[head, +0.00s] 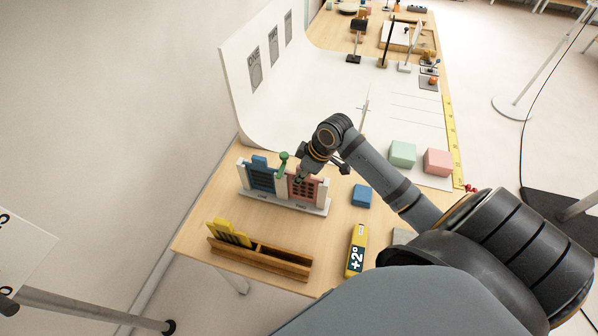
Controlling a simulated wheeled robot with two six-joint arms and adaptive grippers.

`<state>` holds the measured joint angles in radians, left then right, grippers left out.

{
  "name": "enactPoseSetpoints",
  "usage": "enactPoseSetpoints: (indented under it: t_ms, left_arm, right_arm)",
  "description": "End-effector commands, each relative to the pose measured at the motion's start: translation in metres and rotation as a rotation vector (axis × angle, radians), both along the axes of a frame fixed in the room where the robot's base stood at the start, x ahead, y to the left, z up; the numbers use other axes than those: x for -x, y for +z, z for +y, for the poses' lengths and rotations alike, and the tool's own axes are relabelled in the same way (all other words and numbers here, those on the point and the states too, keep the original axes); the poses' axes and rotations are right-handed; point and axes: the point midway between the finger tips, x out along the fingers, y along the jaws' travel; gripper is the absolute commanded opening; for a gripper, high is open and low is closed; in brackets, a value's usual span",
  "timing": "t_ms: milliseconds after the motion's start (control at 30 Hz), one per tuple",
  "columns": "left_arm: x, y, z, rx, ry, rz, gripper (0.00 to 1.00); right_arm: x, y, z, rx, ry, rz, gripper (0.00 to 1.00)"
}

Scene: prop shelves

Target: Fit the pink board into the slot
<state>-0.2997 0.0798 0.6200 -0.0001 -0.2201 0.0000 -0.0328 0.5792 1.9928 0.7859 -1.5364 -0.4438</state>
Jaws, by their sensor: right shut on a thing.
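A white stand (314,209) with upright posts is on the wooden table, with lettering along its front. A blue board (262,177) stands between posts in its left part. The pink board (306,190), with dark openings, is upright in the right part. My right gripper (299,179) is at the top left of the pink board, shut on it, and partly covers it. Whether the board's lower edge is fully down in the slot I cannot tell. My left gripper is not in view.
A green knobbed post (282,166) rises mid-stand. A wooden rack (283,262) holding a yellow board (229,232) is in front. A blue block (361,196) and a yellow +2° device (356,250) are right. Green (402,153) and pink (437,162) blocks are farther back.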

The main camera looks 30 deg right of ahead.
Motion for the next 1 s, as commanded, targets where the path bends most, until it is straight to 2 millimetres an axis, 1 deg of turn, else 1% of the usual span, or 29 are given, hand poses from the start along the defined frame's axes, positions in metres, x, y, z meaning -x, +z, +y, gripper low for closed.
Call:
enactPoseSetpoints:
  t_ms: [133,167,300,367,600,700,767,1000]
  left_arm:
    - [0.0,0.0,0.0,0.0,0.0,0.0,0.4]
    - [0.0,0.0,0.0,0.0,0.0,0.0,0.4]
    - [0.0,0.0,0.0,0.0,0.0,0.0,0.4]
    - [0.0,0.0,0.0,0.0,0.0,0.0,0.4]
    - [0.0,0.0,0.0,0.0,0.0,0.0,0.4]
    - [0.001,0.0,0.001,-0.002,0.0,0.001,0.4]
    - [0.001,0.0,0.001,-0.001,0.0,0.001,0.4]
    - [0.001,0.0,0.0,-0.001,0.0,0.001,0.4]
  right_arm:
    - [0.0,0.0,0.0,0.0,0.0,0.0,0.0]
    - [0.0,0.0,0.0,0.0,0.0,0.0,0.16]
    - [0.0,0.0,0.0,0.0,0.0,0.0,0.35]
    - [0.0,0.0,0.0,0.0,0.0,0.0,0.41]
    - [0.0,0.0,0.0,0.0,0.0,0.0,0.41]
    - [0.001,0.004,-0.002,0.002,0.0,-0.001,0.41]
    - [0.003,0.01,-0.004,0.006,0.001,-0.002,0.41]
    - [0.015,0.048,-0.014,0.009,0.004,-0.001,0.41]
